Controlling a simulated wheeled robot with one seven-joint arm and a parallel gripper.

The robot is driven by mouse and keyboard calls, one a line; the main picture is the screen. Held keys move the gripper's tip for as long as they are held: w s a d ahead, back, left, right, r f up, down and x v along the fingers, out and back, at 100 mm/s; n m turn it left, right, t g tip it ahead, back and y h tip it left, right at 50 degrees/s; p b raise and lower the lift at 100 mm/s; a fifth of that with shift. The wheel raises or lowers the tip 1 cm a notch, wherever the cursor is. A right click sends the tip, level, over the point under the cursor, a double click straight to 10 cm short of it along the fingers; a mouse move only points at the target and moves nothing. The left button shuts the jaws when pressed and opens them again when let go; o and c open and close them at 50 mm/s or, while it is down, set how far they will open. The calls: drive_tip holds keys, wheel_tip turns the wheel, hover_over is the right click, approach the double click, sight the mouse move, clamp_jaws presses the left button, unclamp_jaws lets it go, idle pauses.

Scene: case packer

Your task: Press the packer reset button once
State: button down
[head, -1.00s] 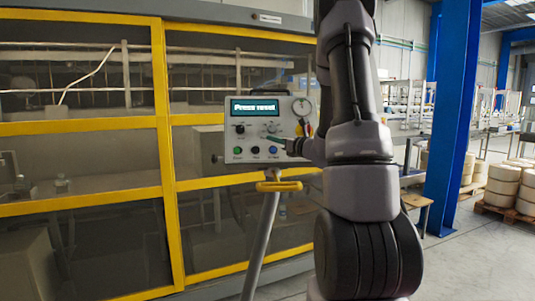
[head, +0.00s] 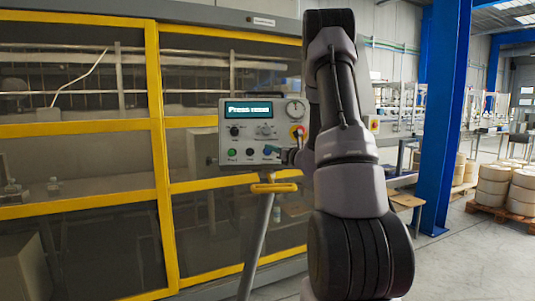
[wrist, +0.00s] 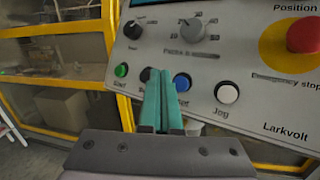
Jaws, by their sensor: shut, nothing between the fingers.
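The packer control panel (head: 222,130) is a grey box whose lit display (head: 248,107) reads "Press reset". In the wrist view its lower row has a green button (wrist: 121,70) labelled Start, a black button (wrist: 145,74), a blue button (wrist: 182,83) and a white button (wrist: 227,93) labelled Jog.
The red emergency stop (wrist: 303,34) on its yellow base is at the panel's right. Two knobs (wrist: 192,29) sit above the buttons. A yellow bracket (head: 275,188) on a slanted post is below the panel. Yellow-framed guard doors (head: 158,150) stand behind.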

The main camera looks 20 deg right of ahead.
drive_tip(key=shift+w+d+f, duration=0.25)
drive_tip(key=shift+w+f, duration=0.25)
drive_tip(key=shift+w, duration=0.35)
drive_tip(key=shift+w+d+f, duration=0.25)
drive_tip(key=shift+w+f, duration=0.2)
drive_tip(key=shift+w, duration=0.35)
idle(0.9)
drive_tip(key=shift+w+d+f, duration=0.1)
drive_tip(key=shift+w+f, duration=0.15)
drive_tip(key=shift+w, duration=0.05)
drive_tip(key=shift+w+d+f, duration=0.1)
drive_tip(key=shift+w+f, duration=0.05)
drive_tip(key=shift+w, duration=0.15)
idle(0.7)
idle(0.3)
drive_tip(key=shift+s+a+r, duration=0.2)
drive_tip(key=shift+s+r, duration=0.2)
drive_tip(key=shift+s, duration=0.25)
drive_tip(key=shift+s, duration=0.1)
drive_tip(key=shift+s+a+r, duration=0.2)
drive_tip(key=shift+s+r, duration=0.2)
drive_tip(key=shift+s, duration=0.25)
drive_tip(key=shift+s+a+r, duration=0.25)
drive_tip(key=shift+s+r, duration=0.2)
drive_tip(key=shift+s, duration=0.2)
drive_tip(key=shift+s+a+r, duration=0.2)
drive_tip(key=shift+s+r, duration=0.2)
drive_tip(key=shift+s, duration=0.25)
